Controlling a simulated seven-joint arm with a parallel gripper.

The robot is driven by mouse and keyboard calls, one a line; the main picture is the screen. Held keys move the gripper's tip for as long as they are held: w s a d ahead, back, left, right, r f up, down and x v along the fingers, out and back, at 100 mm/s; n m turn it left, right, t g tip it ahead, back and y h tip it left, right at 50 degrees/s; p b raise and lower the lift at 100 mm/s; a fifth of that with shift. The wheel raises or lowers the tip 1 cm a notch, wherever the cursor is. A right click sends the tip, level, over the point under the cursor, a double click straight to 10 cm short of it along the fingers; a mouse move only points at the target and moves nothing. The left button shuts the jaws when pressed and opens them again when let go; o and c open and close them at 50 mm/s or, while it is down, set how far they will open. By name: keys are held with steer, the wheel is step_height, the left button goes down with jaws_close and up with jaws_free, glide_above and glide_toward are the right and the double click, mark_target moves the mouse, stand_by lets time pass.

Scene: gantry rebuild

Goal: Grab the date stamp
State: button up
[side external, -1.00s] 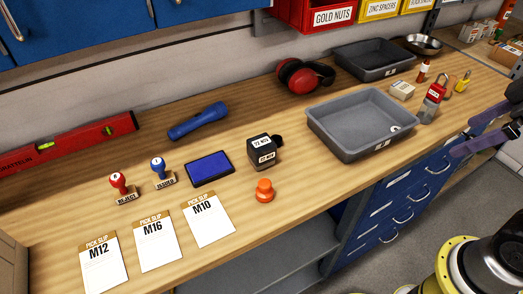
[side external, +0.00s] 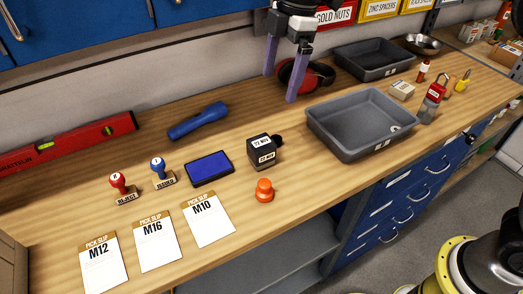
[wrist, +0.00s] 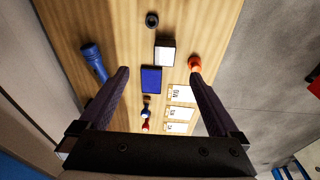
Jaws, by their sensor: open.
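The date stamp (side external: 264,152) is a black block with white date labels and a dark knob on its right side. It stands upright on the wooden bench, right of the blue ink pad (side external: 209,168). In the wrist view the date stamp (wrist: 165,52) lies ahead, between the two fingers in the picture. My gripper (side external: 281,85) is open and empty, with purple fingers pointing down. It hangs above the back of the bench, in front of the red ear defenders, above and behind the stamp. In the wrist view my gripper (wrist: 159,76) shows both fingers wide apart.
An orange knob-shaped item (side external: 264,190) stands just in front of the stamp. A grey tray (side external: 320,125) is to its right, a blue flashlight (side external: 198,121) behind left. Red and blue handled stamps (side external: 119,187) and pick slips (side external: 157,243) lie left. Ear defenders (side external: 321,73) are behind.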

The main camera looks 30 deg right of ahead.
glide_toward(262, 142)
steer(key=shift+g, duration=0.4)
steer(key=f, duration=0.5)
steer(key=shift+w+a+f, duration=0.3)
steer(key=shift+w, duration=0.05)
steer(key=shift+a+f, duration=0.2)
steer(key=shift+f, duration=1.3)
steer(key=shift+a+f, duration=0.25)
steer(key=shift+f, duration=1.3)
steer(key=shift+r, duration=0.1)
steer(key=c, duration=1.5)
